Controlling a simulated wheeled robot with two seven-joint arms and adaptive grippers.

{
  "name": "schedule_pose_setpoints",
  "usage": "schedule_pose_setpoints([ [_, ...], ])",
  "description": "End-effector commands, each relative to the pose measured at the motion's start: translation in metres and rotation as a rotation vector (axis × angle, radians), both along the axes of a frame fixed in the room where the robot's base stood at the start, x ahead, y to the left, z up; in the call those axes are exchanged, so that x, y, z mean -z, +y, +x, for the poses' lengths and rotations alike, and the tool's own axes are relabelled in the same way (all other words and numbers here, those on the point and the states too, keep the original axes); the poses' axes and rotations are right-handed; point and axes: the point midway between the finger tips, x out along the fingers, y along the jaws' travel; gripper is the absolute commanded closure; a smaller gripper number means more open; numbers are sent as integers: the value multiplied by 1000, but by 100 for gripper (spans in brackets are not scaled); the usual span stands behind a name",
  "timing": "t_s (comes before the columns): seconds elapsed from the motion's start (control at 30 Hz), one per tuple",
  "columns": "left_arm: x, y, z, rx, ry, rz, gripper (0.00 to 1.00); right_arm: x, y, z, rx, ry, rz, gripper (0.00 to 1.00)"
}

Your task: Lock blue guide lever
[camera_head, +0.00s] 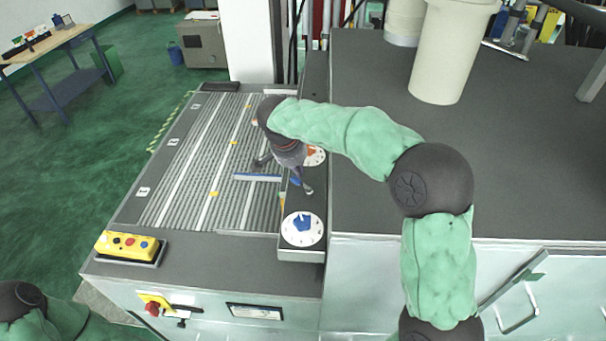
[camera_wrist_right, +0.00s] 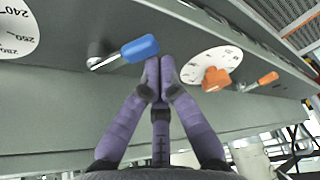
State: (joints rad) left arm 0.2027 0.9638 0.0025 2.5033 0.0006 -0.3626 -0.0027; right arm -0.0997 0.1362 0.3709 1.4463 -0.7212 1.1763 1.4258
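The blue guide lever (camera_wrist_right: 140,48) has a blue grip on a metal stem and projects from the grey panel in the wrist view. In the head view a small blue part of it (camera_head: 295,182) shows beside my right gripper (camera_head: 306,188). In the wrist view my right gripper (camera_wrist_right: 158,72) has its purple fingers together, with the tips just below and beside the free end of the blue grip. Nothing shows between the fingers, and I cannot tell if they touch the lever. My left arm shows at the lower left, but its gripper is out of view.
A white dial with an orange knob (camera_wrist_right: 216,79) and an orange lever (camera_wrist_right: 268,78) sit to the right in the wrist view. A white dial with a blue knob (camera_head: 303,227) lies nearer me. A ribbed bed (camera_head: 185,165), a blue-edged bar (camera_head: 257,177) and a yellow button box (camera_head: 125,245) lie left.

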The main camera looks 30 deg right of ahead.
Motion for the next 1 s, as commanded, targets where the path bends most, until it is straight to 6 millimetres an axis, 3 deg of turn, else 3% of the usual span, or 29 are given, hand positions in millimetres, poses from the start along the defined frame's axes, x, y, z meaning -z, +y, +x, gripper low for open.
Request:
schedule_pose_setpoints([
  [0.2,18,0,0,0,0,0,60,2,12,-3,-200,-1,1,100],
  [0.53,31,0,0,0,0,0,60,1,25,-8,-440,-1,1,100],
  [1.0,36,0,0,0,0,0,60,0,30,-12,-442,0,2,100],
])
